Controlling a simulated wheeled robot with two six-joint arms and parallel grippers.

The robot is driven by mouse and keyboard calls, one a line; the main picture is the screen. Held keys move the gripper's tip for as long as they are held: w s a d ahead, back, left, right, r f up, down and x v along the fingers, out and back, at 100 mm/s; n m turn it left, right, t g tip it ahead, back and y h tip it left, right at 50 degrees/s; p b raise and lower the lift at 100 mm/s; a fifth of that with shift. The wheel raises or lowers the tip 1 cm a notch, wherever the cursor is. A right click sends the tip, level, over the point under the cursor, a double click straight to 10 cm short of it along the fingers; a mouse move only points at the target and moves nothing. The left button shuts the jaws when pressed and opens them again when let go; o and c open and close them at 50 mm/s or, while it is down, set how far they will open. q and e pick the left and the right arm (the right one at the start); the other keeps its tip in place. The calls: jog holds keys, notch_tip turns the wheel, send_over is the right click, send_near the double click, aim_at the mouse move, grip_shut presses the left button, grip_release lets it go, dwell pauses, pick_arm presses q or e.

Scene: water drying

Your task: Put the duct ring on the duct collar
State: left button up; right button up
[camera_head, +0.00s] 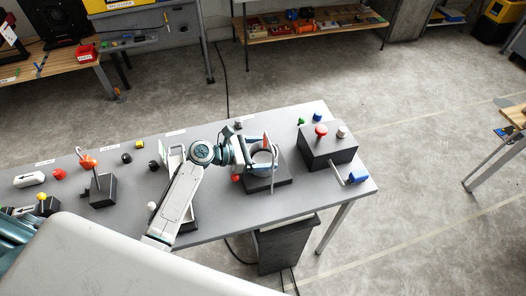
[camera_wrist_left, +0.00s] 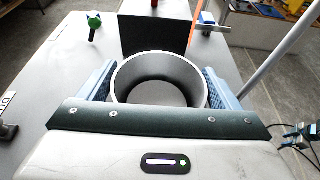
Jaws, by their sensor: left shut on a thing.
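My left gripper (camera_head: 260,158) is shut on the duct ring (camera_head: 260,170), a short pale grey open cylinder, over a dark square base plate (camera_head: 283,182) on the table. In the left wrist view the ring (camera_wrist_left: 158,70) sits upright between the two blue fingers of the gripper (camera_wrist_left: 160,90), its open top facing the camera. The duct collar cannot be made out apart from the ring; the ring and gripper hide what stands on the plate. I cannot tell whether the ring is around the collar or above it. My right gripper is not in view.
A dark box (camera_head: 327,152) with a red knob (camera_head: 321,130) and a blue-handled crank (camera_head: 357,176) stands right of the plate. An orange upright piece (camera_head: 266,141) is close behind the ring. A red ball (camera_head: 236,178) lies left. Another lever box (camera_head: 102,190) stands farther left.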

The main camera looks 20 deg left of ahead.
pick_arm(q)
jog(key=o, duration=0.9)
jog(key=shift+f, duration=0.1)
jog(key=shift+c, duration=0.2)
jog(key=shift+r, duration=0.2)
jog(key=b+v, duration=0.3)
jog(key=v, duration=0.9)
